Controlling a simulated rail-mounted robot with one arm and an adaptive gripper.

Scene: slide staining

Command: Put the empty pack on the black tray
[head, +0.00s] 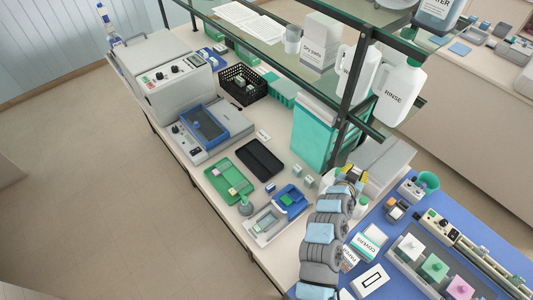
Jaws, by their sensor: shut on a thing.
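My gripper (350,174) is at the far end of my grey arm, right of the black tray, by the pale bench's border with the blue mat. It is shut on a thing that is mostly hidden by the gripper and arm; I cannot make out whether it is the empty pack. Whitish shapes (330,181) show just left of the gripper. A box marked COVERS (368,242) stands on the blue mat.
A green tray (230,178) with small blocks and a blue-and-white holder (279,212) lie near the black tray. A teal box (315,133) and the shelf post (350,95) stand behind. The glass shelf (265,48) overhangs the bench's back.

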